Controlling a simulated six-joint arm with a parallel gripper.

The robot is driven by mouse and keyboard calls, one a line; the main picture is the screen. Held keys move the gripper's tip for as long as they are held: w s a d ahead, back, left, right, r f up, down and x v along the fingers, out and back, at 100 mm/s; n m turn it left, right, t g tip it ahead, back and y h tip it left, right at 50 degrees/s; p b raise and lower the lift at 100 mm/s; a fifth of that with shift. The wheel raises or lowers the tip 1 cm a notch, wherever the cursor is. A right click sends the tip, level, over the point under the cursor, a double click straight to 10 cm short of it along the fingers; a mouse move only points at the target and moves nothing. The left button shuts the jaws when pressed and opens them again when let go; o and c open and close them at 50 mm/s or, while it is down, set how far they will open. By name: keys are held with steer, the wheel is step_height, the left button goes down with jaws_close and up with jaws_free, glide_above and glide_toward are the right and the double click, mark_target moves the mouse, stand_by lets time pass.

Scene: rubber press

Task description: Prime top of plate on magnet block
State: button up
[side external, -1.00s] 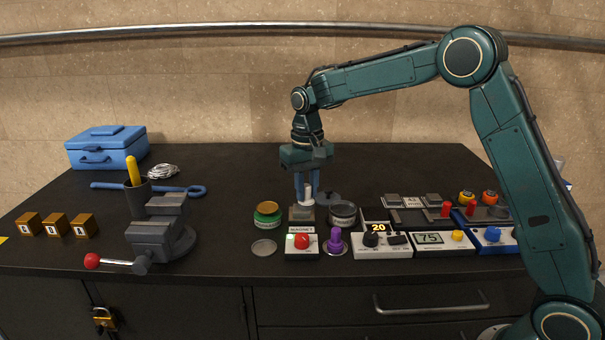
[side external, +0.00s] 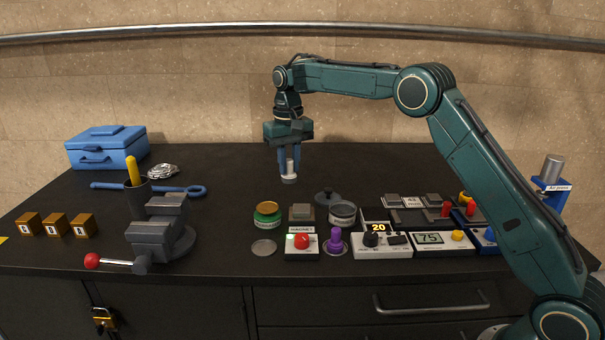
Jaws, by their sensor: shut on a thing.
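My gripper (side external: 289,168) has blue fingers shut on a small pale cylinder, likely a dauber (side external: 289,179), with a wider grey lower end. It is held upright in the air, behind and slightly left of the plate. The plate (side external: 301,212) is a small grey-green square on top of the magnet block, behind the panel (side external: 302,252) marked MAGNET with a red button and a lit green lamp. The plate's top is uncovered; I cannot tell whether it carries a coat. An open grey tin (side external: 342,217) stands right of the plate, with a dark knobbed lid (side external: 328,198) behind it.
A green tin with an orange top (side external: 267,215) stands close left of the plate. A purple knob (side external: 336,240) and controls showing 20 and 75 (side external: 429,239) lie right. A vise (side external: 160,240) stands left. The table behind the plate is clear.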

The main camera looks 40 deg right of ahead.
steer(key=shift+f, duration=3.45)
steer(key=shift+s+d+f, duration=0.35)
steer(key=shift+f, duration=0.25)
steer(key=shift+s+d, duration=1.75)
steer(key=shift+s, duration=0.05)
steer(key=shift+w+a, duration=2.1)
steer(key=shift+w, duration=0.05)
steer(key=shift+r, duration=4.05)
